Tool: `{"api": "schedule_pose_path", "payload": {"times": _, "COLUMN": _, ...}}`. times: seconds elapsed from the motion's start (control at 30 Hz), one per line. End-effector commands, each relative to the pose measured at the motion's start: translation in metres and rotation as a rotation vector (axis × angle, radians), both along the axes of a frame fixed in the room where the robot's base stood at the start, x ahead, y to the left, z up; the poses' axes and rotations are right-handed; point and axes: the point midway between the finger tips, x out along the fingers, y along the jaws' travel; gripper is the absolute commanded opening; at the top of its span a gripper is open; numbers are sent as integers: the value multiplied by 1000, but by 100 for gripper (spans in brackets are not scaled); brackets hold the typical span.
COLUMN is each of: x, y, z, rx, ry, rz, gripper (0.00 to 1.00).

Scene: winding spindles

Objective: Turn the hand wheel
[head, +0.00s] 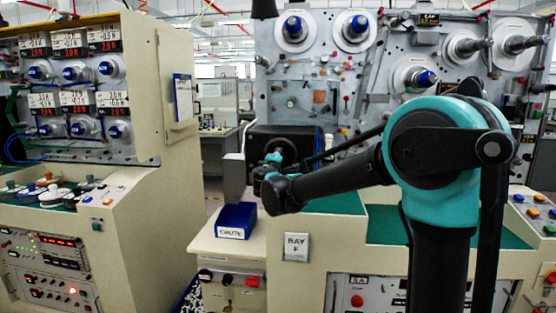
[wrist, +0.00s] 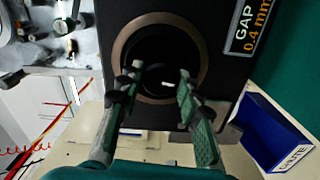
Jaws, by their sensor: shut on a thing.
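The hand wheel is a dark round part with a bronze-brown ring (wrist: 124,38) on the face of a black box (wrist: 212,15). It also shows in the head view, where a dark round part (head: 283,146) sits on the box. My gripper (wrist: 160,76) reaches the wheel from the front, with one green-padded finger on each side of its dark middle. The fingers are apart and shut on the dark middle part of the wheel, which is hard to make out. In the head view my gripper (head: 272,165) is at the wheel, partly hidden by my own wrist.
A blue bin marked CHUTE (head: 237,221) stands on the cream ledge below left of the box; it also shows in the wrist view (wrist: 276,128). A label reading GAP 0.4 mm (wrist: 252,25) is beside the wheel. A panel with spindles (head: 300,75) rises behind.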

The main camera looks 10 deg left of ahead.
Motion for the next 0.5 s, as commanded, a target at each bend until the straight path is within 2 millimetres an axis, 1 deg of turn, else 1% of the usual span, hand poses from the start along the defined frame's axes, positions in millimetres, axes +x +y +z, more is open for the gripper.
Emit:
{"api": "schedule_pose_path", "payload": {"times": 0.2, "x": -1, "y": -1, "z": -1, "rx": 175, "ry": -5, "rz": -1, "gripper": 6}}
{"api": "schedule_pose_path", "payload": {"times": 0.5, "x": -1, "y": -1, "z": -1, "rx": 334, "ry": -10, "rz": -1, "gripper": 6}}
